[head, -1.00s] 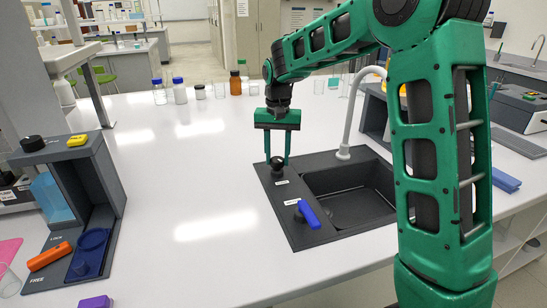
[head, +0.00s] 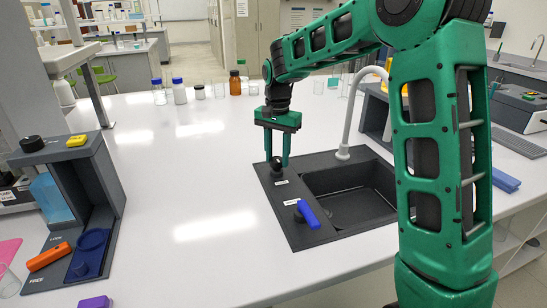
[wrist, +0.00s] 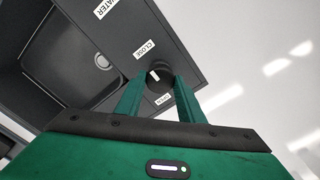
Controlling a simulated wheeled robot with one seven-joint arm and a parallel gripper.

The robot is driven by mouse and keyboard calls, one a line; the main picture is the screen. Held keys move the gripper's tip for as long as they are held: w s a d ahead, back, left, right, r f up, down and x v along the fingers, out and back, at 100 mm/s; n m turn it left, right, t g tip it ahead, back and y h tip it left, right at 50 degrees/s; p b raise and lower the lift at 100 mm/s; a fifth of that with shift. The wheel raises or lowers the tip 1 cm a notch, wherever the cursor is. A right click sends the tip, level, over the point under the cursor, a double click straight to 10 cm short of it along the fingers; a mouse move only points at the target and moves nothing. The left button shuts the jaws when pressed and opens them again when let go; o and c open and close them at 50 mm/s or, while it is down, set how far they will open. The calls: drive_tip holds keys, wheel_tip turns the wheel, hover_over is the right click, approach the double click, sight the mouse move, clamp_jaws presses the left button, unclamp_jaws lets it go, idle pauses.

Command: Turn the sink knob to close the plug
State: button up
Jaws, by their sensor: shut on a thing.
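The black round sink knob (head: 276,168) stands on the dark sink's left rim. In the wrist view the knob (wrist: 158,73) has a white mark on top and sits between a CLOSE label (wrist: 145,49) and an OPEN label (wrist: 162,99). My green gripper (head: 277,160) points down over the knob, with one finger on each side, shut on it. The dark sink (head: 290,222) has a basin to the right of the knob. The plug is not clearly visible; a round drain (wrist: 102,62) shows in the basin.
A blue lever (head: 308,213) stands on the rim in front of the knob, and a white faucet (head: 344,142) rises behind it. Bottles (head: 235,83) line the table's back. A grey stand (head: 100,190) is at the left. The white table between is clear.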

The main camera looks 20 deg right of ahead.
sight(277, 158)
drive_tip(key=shift+a, duration=0.15)
drive_tip(key=o, duration=1.1)
drive_tip(key=shift+c, duration=0.2)
wheel_tip(277, 158, up, 11)
drive_tip(key=shift+f, duration=0.15)
